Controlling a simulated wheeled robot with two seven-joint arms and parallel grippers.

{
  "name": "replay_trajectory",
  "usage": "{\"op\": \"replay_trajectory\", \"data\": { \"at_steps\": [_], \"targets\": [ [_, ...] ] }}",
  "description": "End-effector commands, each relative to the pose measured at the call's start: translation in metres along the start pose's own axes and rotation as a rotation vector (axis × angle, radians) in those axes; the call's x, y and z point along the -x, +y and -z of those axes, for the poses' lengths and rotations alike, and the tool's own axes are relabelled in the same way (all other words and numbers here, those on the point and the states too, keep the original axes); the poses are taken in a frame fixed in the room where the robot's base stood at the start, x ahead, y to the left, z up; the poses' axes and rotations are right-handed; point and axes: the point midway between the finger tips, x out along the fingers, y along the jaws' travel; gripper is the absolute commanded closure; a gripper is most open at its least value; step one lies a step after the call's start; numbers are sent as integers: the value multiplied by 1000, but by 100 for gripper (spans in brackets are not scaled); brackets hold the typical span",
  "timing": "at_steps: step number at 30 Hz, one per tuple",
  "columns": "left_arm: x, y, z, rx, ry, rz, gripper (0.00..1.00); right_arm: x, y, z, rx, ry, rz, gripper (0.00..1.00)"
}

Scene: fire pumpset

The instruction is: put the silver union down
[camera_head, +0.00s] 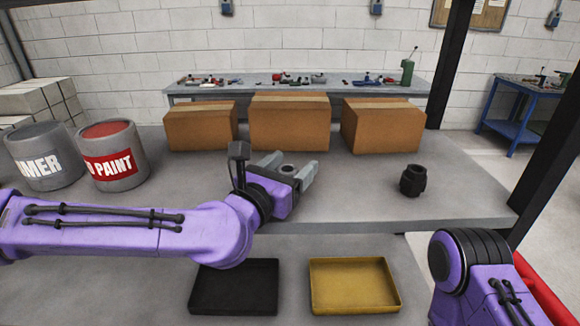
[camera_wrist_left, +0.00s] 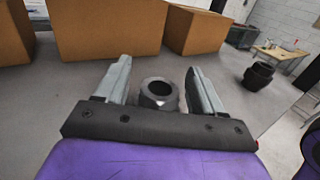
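The silver union (camera_head: 288,170) is a short grey ring-like fitting between the fingers of my left gripper (camera_head: 290,167). In the left wrist view the union (camera_wrist_left: 159,94) stands upright with its round opening facing up. The left gripper (camera_wrist_left: 157,85) is open, and a narrow gap shows between the union and each finger. The union appears to rest on the grey table (camera_head: 350,197), though its base is partly hidden by the gripper. My right gripper is out of view; only part of my right arm shows at the lower right.
A black fitting (camera_head: 413,181) stands to the right; it also shows in the left wrist view (camera_wrist_left: 258,76). Three cardboard boxes (camera_head: 290,122) line the back. Two paint buckets (camera_head: 110,155) stand left. A black tray (camera_head: 234,287) and yellow tray (camera_head: 353,286) lie in front, lower.

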Motion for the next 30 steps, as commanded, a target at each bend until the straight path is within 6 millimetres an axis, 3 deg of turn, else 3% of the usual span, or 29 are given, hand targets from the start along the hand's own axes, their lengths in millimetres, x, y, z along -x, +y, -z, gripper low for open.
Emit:
{"op": "replay_trajectory", "data": {
  "at_steps": [9, 14, 20, 21, 24, 30],
  "targets": [
    [2, 0, -5, 0, 0, 0, 32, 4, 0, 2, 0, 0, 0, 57],
    [37, 1, 0, 2, -3, 0, 32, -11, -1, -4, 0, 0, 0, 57],
    [96, 0, -1, 1, -5, 0, 32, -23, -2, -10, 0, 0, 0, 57],
    [99, 2, 6, 0, -6, -5, 32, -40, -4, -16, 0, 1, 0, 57],
    [109, 1, 4, -1, -4, -5, 32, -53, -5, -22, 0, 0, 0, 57],
    [120, 0, -2, -1, -1, 0, 32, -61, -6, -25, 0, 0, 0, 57]
  ]
}}
